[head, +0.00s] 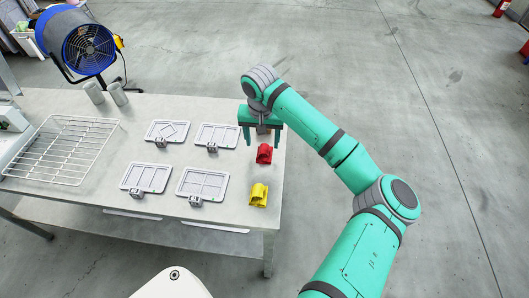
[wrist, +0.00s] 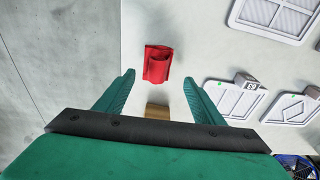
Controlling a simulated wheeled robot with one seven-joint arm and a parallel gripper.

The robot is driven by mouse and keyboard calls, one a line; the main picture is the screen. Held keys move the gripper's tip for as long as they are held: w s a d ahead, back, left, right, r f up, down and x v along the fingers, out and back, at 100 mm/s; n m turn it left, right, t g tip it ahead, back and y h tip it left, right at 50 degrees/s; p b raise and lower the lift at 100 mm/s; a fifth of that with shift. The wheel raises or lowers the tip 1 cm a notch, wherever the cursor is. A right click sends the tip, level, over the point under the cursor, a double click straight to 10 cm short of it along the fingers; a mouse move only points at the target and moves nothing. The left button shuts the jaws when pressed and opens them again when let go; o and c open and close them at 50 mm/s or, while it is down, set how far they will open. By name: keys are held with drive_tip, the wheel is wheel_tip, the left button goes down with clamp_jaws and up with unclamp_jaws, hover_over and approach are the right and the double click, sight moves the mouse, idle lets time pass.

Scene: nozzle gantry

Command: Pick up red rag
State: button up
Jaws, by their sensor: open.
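The red rag (head: 264,154) lies crumpled on the table near its right edge. In the wrist view the red rag (wrist: 158,63) is beyond my fingertips, roughly centred between their lines. My gripper (head: 261,140) is above the table just behind the rag in the head view, with its fingers spread and nothing between them. In the wrist view my gripper (wrist: 158,80) shows its two green fingers wide apart. The fingers do not visibly touch the rag.
A yellow rag (head: 258,195) lies nearer the front. A brown block (wrist: 157,111) sits between the finger lines. Several framed panels (head: 202,183) and a wire rack (head: 62,150) are to the left. Two grey cylinders (head: 118,94) and a blue fan (head: 88,50) are farther back.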

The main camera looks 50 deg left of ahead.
sight(264, 148)
drive_tip(key=f, duration=0.3)
drive_tip(key=shift+w+d+f, duration=0.2)
drive_tip(key=shift+d+f, duration=0.05)
drive_tip(key=shift+d, duration=0.05)
drive_tip(key=shift+w+a+f, duration=0.1)
drive_tip(key=shift+f, duration=0.55)
drive_tip(key=shift+c, duration=0.2)
drive_tip(key=c, duration=1.1)
drive_tip(key=shift+r, duration=0.1)
